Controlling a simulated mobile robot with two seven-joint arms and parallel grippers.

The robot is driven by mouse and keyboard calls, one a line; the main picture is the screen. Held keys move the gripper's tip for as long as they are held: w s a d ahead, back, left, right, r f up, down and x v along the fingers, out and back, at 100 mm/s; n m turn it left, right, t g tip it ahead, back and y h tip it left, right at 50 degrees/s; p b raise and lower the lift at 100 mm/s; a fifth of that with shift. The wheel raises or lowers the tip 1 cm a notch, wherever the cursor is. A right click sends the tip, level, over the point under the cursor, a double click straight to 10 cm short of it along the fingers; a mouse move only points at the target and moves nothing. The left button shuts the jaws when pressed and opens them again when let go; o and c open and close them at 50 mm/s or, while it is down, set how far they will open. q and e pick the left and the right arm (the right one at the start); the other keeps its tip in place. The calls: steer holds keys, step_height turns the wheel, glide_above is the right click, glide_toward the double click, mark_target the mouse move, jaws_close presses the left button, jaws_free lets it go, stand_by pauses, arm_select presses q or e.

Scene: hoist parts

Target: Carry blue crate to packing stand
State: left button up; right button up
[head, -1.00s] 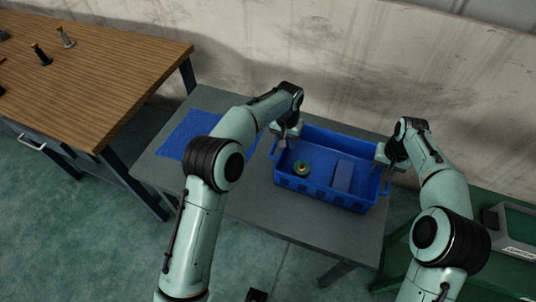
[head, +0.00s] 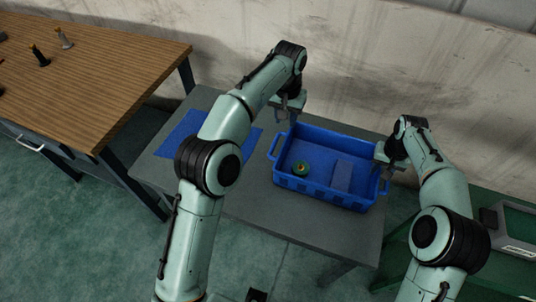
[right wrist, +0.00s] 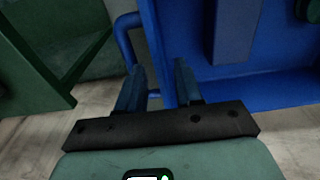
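The blue crate (head: 325,195) sits on a grey table (head: 240,205), with a handle at each short end. It holds a small round green part (head: 300,168) and a blue block (head: 342,176). My left gripper (head: 288,114) is above and beyond the crate's left handle, clear of it; its fingers look apart and empty. My right gripper (head: 387,172) is at the right handle. In the right wrist view, its fingers (right wrist: 158,85) are apart, close to the blue handle (right wrist: 124,42); whether they touch it I cannot tell. The packing stand cannot be identified for sure.
A blue mat (head: 180,142) lies on the grey table left of the crate, partly hidden by my left arm. A wooden-topped bench (head: 95,75) with several small parts stands at left. A wall runs behind.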

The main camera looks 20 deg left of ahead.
step_height(320, 180, up, 12)
steer(key=shift+s+f, duration=0.2)
steer(key=shift+s, duration=0.2)
stand_by(0.4)
